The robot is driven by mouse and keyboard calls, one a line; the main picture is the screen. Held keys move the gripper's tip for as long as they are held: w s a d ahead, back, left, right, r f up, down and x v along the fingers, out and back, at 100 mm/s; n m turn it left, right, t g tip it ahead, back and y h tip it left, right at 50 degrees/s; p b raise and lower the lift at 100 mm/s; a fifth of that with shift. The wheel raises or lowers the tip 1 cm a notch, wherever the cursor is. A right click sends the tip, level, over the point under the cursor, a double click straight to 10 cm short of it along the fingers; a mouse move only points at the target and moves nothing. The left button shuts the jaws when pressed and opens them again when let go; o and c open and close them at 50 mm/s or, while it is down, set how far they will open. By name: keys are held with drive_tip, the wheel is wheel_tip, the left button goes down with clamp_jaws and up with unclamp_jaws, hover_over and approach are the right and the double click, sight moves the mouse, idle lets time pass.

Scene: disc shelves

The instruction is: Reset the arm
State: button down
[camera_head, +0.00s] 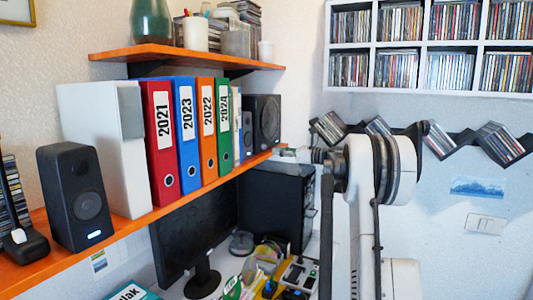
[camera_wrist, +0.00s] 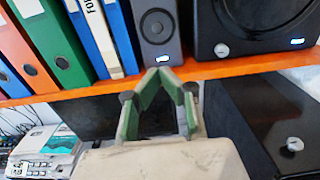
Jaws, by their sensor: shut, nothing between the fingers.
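My gripper (camera_wrist: 160,72) is shut and empty in the wrist view, its green-grey fingers meeting at the tips. The tips are in front of the orange shelf's edge (camera_wrist: 235,68), just below a small grey speaker (camera_wrist: 160,30). I cannot tell whether they touch the edge. In the head view my gripper (camera_head: 283,152) is small and partly hidden by my white arm, which reaches in from the right toward the right end of the lower orange shelf (camera_head: 125,222).
Binders, including a red one (camera_head: 160,135), and black speakers (camera_head: 75,198) fill the lower shelf. Below are a monitor (camera_head: 195,230), a black computer case (camera_head: 275,205) and a cluttered desk. A disc rack (camera_head: 430,45) and zigzag disc holder (camera_head: 440,140) are on the right wall.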

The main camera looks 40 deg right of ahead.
drive_tip(key=shift+v, duration=1.35)
